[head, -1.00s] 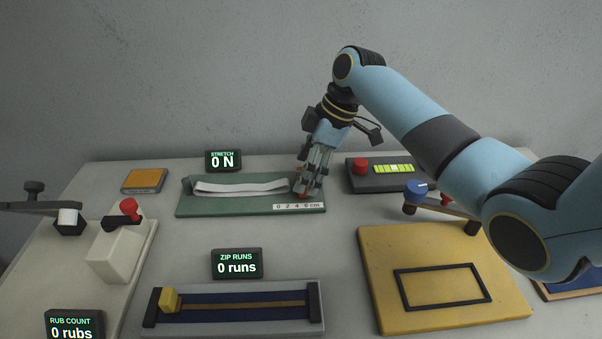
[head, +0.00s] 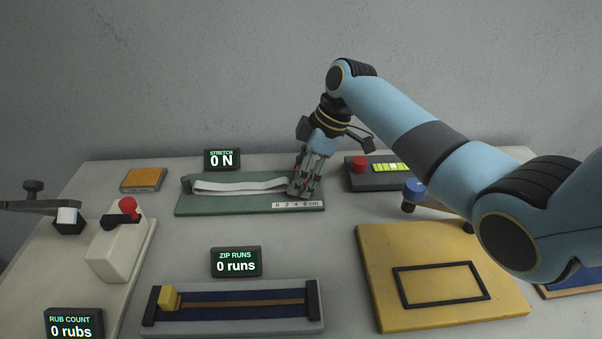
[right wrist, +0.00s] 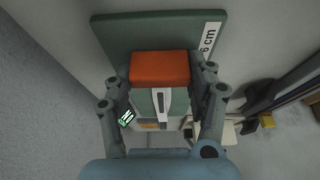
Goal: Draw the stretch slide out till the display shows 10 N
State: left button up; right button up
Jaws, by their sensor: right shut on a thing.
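The stretch rig is a green board (head: 240,209) at the back of the table, with a white band (head: 235,187) lying along it and a cm scale (head: 297,205) at its front right. The stretch display (head: 222,159) behind it reads 0 N. My right gripper (head: 301,190) is down at the band's right end. In the right wrist view its fingers stand on both sides of an orange block (right wrist: 160,68), the slide's handle, and are shut on it. In the head view the fingers mostly hide the handle.
A grey box with a red knob (head: 359,164) and a level gauge stands right of the green board. A yellow board (head: 375,260) lies front right. The zip rig (head: 235,328) and its display (head: 236,262) are in front. A white block with a red knob (head: 128,205) stands left.

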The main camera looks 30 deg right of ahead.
aim_at(320, 186)
grip_shut()
jog(key=d, duration=0.1)
jog(key=s+d+p, duration=0.1)
jog(key=d, duration=0.1)
jog(key=shift+s+d+p, duration=0.3)
jog(key=shift+s+d, duration=0.1)
jog(key=o, duration=1.4)
grip_release()
jog(key=shift+a, duration=0.1)
jog(key=shift+c, duration=0.2)
jog(key=shift+r, duration=0.3)
jog(key=v, duration=1.1)
jog(key=shift+d+r, duration=0.2)
jog(key=shift+d, duration=0.05)
jog(key=shift+f, duration=0.1)
